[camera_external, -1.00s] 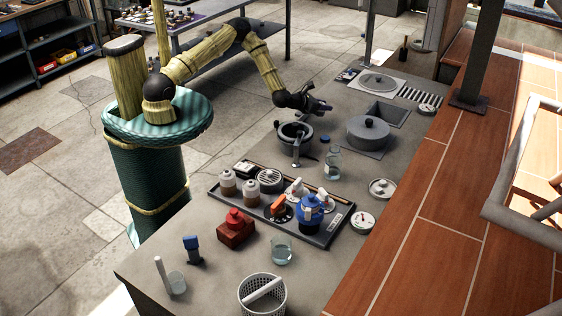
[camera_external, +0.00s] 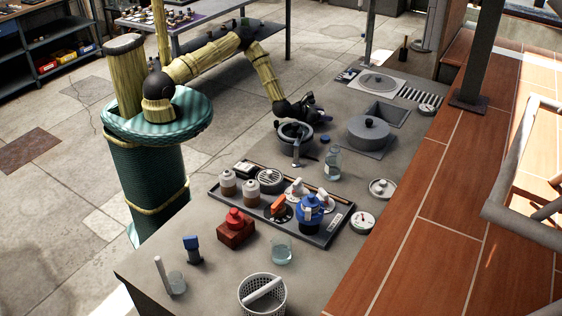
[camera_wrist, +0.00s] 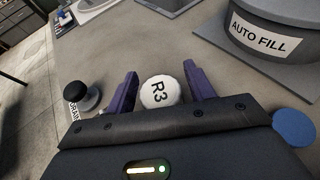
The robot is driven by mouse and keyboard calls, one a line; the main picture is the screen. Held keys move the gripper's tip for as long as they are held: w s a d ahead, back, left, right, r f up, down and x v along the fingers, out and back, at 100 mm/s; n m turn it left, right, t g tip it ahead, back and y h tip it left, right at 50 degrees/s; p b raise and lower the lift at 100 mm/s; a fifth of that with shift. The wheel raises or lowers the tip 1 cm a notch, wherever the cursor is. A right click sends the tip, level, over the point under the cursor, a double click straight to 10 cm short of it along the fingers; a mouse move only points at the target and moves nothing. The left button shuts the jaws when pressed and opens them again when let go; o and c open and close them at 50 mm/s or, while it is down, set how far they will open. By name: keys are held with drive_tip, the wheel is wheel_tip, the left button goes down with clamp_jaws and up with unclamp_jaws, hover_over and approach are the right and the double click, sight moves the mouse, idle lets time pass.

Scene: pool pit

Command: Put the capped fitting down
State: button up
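The capped fitting (camera_wrist: 158,92) shows its round white top marked "R3" in the wrist view. It sits centred between the two purple fingers of my gripper (camera_wrist: 161,87), which are closed about it. Its lower part is hidden in that view. In the external view my gripper (camera_external: 318,113) is at the far side of the grey bowl (camera_external: 294,139), low over the counter. The fitting is too small and covered to make out there.
The grey lidded pot (camera_external: 367,131), labelled "AUTO FILL" in the wrist view (camera_wrist: 258,38), stands to the right. A black-knobbed fixture (camera_wrist: 82,95) is left of my fingers. Bare counter (camera_wrist: 135,38) lies beyond them.

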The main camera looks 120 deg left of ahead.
idle(0.3)
drive_tip(key=shift+r, duration=0.25)
drive_tip(key=shift+s+d, duration=0.2)
drive_tip(key=shift+d, duration=0.05)
drive_tip(key=b+v, duration=0.1)
drive_tip(key=v, duration=0.3)
drive_tip(key=shift+s+d, duration=0.15)
drive_tip(key=shift+d, duration=0.1)
wheel_tip(320, 180, up, 7)
drive_tip(key=b, duration=0.1)
drive_tip(key=shift+a+r, duration=0.1)
